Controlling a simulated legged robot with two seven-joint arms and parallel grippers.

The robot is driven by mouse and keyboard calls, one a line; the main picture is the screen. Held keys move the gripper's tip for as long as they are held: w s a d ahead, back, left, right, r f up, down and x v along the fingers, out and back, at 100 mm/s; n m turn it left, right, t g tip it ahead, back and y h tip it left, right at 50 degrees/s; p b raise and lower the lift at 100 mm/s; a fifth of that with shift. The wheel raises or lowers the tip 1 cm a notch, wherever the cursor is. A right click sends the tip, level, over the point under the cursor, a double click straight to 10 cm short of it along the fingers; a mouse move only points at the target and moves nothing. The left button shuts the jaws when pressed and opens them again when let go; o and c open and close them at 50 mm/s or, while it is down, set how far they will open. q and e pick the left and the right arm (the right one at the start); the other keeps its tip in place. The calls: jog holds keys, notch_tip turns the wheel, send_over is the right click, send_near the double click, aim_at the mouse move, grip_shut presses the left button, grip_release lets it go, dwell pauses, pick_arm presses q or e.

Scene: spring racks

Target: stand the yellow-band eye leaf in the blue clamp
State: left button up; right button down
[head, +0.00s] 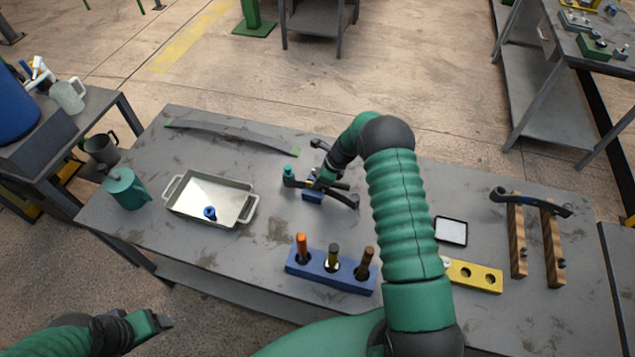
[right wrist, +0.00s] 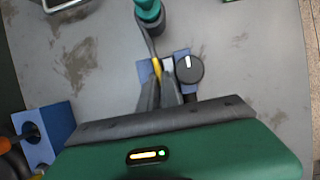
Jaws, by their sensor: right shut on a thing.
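My right gripper (head: 322,182) is shut on the dark, curved eye leaf (head: 343,200). The leaf's yellow band (right wrist: 157,68) shows just beyond the fingertips in the right wrist view, and a teal piece (right wrist: 148,10) is at its eye end. The blue clamp (head: 312,196) is directly under the leaf and gripper; it also shows on both sides of the band in the right wrist view (right wrist: 181,56), beside a black knob (right wrist: 189,69). Whether the leaf is inside the clamp or just above it, I cannot tell. My left gripper (head: 160,322) is off the table's front left.
A blue block (head: 330,277) with several handled tools stands in front. A metal tray (head: 185,212) and teal jug (head: 124,188) are left, a long flat leaf (head: 230,134) behind. Right are a yellow block (head: 485,277), a white-topped pad (head: 451,231) and wooden rails (head: 517,245) bearing another leaf (head: 535,202).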

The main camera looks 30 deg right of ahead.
jog(key=shift+r, duration=0.3)
jog(key=shift+r+p, duration=0.55)
jog(key=shift+r, duration=0.05)
jog(key=shift+r+p, duration=0.5)
jog(key=shift+r, duration=0.1)
jog(key=shift+f+b, duration=1.1)
jog(key=shift+f, duration=0.35)
dwell(1.2)
jog(key=shift+r, duration=0.25)
jog(key=shift+r+p, duration=0.6)
jog(key=shift+r+p, duration=0.45)
jog(key=shift+r, duration=0.15)
dwell(0.3)
jog(key=shift+f+b, duration=0.75)
jog(key=shift+f, duration=0.25)
dwell(1.1)
